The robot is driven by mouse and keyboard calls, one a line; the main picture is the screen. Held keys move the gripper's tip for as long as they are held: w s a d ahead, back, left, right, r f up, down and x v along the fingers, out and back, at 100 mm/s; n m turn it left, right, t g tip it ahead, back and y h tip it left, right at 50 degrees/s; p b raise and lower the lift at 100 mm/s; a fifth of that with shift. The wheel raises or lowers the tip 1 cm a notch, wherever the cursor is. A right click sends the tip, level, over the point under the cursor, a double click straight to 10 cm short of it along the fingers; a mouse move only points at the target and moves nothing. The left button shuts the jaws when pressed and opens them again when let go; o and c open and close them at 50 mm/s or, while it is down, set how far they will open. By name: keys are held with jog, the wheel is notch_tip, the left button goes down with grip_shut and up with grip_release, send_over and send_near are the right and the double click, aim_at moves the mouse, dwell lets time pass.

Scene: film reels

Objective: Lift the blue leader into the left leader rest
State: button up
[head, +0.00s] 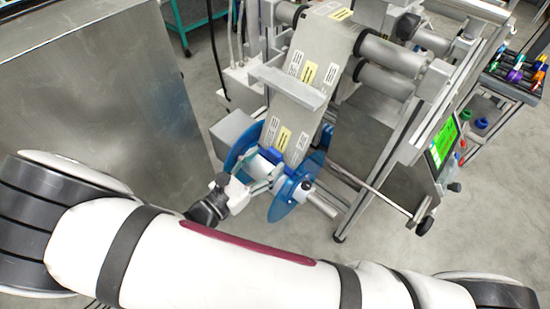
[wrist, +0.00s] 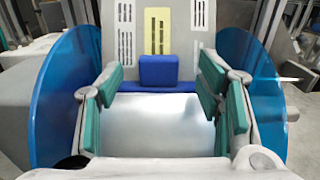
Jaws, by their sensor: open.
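The blue leader (wrist: 159,72) is a blue strip with a raised blue block at the lower end of a grey labelled web, between two blue reel discs. It also shows small in the head view (head: 270,155), partly hidden by my gripper. My gripper (head: 268,176) is at the reel. In the wrist view my gripper (wrist: 165,92) is open, its teal-padded fingers either side of the leader's line and nearer the camera. The block lies between and beyond the fingertips; I see no clear contact. I cannot tell which part is the left leader rest.
The left disc (wrist: 68,95) and right disc (wrist: 252,85) stand close outside my fingers. A light grey bar (head: 287,87) crosses the web (head: 318,50) above the reel. A metal cabinet (head: 100,90) stands left; a green screen (head: 441,143) is on the right.

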jog(key=b+x, duration=0.1)
jog(key=x, duration=0.3)
jog(key=shift+w+d+b, duration=0.2)
jog(key=shift+w+b, duration=0.1)
jog(key=shift+w, duration=0.05)
jog(key=c, duration=1.4)
jog(key=shift+o, duration=0.2)
notch_tip(320, 180, up, 10)
jog(key=p, duration=0.4)
jog(key=shift+s+r, duration=0.1)
jog(key=shift+r, duration=0.05)
notch_tip(320, 180, up, 10)
jog(key=p, duration=0.9)
send_over(273, 155)
jog(key=v, duration=0.5)
jog(key=shift+r, duration=0.1)
jog(key=shift+r, duration=0.1)
